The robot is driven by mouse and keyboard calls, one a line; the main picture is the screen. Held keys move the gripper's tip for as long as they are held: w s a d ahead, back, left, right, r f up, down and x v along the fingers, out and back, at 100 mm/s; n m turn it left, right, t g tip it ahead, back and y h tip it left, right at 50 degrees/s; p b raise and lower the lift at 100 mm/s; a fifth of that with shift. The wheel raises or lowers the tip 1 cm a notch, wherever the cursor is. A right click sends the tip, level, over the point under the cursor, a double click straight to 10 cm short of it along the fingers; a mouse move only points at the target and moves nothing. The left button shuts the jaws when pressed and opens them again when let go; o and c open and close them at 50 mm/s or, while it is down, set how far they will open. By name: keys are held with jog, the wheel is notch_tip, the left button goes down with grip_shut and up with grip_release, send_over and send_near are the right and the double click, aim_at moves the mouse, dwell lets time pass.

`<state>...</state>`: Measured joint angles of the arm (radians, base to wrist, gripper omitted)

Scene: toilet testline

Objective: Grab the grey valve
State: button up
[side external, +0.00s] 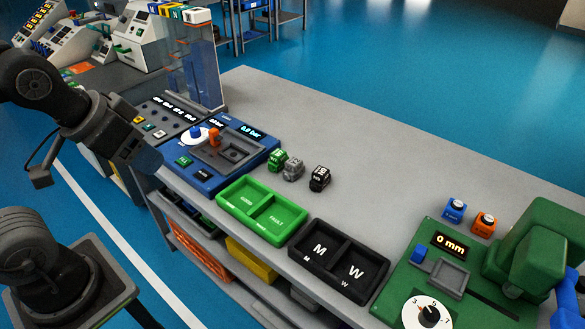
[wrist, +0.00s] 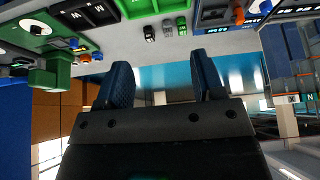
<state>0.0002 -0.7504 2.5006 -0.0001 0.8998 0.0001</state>
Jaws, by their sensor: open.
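The grey valve (side external: 294,168) stands on the grey bench top, between a green valve (side external: 278,160) and a black valve (side external: 319,178). In the wrist view the grey valve (wrist: 168,31) is small and far off, near the top, with the black valve (wrist: 149,33) to its left and the green valve (wrist: 181,25) to its right. My gripper (wrist: 161,68) is open, with nothing between its two dark blue fingers. In the side external view my arm's end is at the left, well apart from the valves.
A green two-part tray (side external: 262,211) and a black tray marked M and W (side external: 338,259) lie in front of the valves. A blue test station (side external: 215,155) is left of them. A green machine (side external: 450,270) with blue and orange parts is at right. The bench behind the valves is clear.

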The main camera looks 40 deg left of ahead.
jog(key=shift+o, duration=0.4)
jog(key=o, duration=0.5)
jog(key=w+r+n+g, duration=0.1)
jog(key=w+r+n, duration=0.15)
jog(key=w, duration=0.45)
jog(key=w+r+n+g, duration=0.1)
jog(key=w+n, duration=0.2)
jog(key=w, duration=0.3)
jog(key=n+g, duration=0.4)
jog(key=n, duration=0.8)
send_over(294, 161)
notch_tip(294, 161, down, 17)
jog(key=shift+n, duration=0.25)
jog(key=f, duration=0.9)
jog(key=shift+s+a, duration=0.1)
jog(key=shift+a, duration=0.1)
jog(key=shift+d+f, duration=0.2)
jog(key=shift+f, duration=2.7)
